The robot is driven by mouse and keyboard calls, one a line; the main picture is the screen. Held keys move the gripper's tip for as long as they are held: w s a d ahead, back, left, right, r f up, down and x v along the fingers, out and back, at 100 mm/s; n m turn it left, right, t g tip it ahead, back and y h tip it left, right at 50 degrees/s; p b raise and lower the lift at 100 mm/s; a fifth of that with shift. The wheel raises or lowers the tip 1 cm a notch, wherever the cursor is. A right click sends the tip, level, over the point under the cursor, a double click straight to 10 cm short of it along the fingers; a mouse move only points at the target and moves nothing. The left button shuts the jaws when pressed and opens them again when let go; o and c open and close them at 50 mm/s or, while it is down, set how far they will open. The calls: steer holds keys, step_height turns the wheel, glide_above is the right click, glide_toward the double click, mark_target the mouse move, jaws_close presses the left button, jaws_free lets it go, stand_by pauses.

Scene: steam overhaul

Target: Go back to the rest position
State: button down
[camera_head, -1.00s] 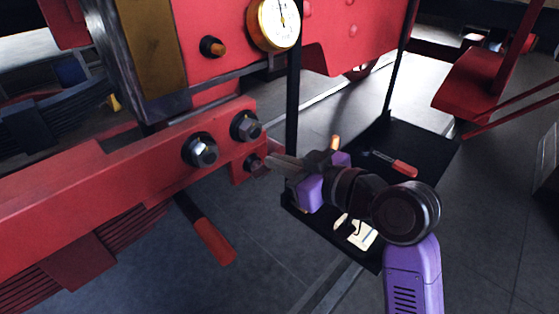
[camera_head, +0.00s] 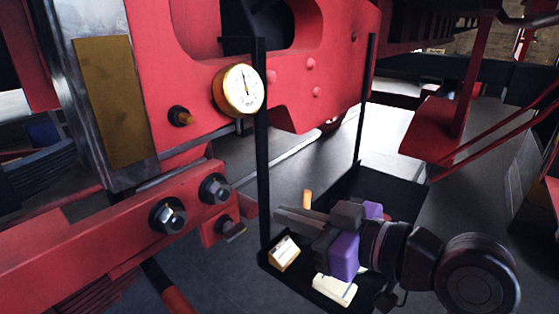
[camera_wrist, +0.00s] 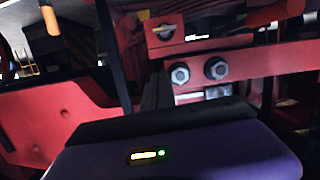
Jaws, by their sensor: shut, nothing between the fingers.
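My gripper (camera_head: 280,217) is shut and empty in the head view. It points left over the black tray (camera_head: 396,185), to the right of the red beam (camera_head: 85,251) and apart from it. Two large hex bolts (camera_head: 168,215) sit on the beam, and a smaller fitting (camera_head: 230,229) is at its end. In the wrist view the purple gripper body (camera_wrist: 190,155) with a small green light fills the bottom, and the two bolts (camera_wrist: 180,75) show beyond it. The fingertips are not clear there.
A round brass gauge (camera_head: 239,90) is on the red frame (camera_head: 195,60) above the beam. Black posts (camera_head: 262,150) rise from the tray. A small box (camera_head: 284,253) and a pale item (camera_head: 335,290) lie on it. A red-handled bar (camera_head: 176,296) hangs below the beam.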

steer(key=w+d+r+m+t+h, duration=0.2)
steer(key=w+d+r+m+t, duration=0.1)
steer(key=d+r+m+t, duration=0.25)
steer(key=s+d+f+m+t+h, duration=0.5)
steer(key=s+d+f+m+h, duration=0.25)
steer(key=d+f, duration=0.4)
steer(key=s+f+g+h, duration=0.1)
steer(key=s+f, duration=0.4)
steer(key=s, duration=0.5)
steer(key=s+d+f+n+g, duration=0.1)
steer(key=s+f, duration=0.4)
steer(key=s, duration=0.6)
steer(key=s+f+n+g+h, duration=0.1)
steer(key=s+f+g, duration=0.2)
steer(key=s+f, duration=0.3)
steer(key=s, duration=0.4)
steer(key=shift+s+d+h, duration=0.2)
steer(key=shift+h, duration=0.15)
steer(key=shift+g, duration=0.25)
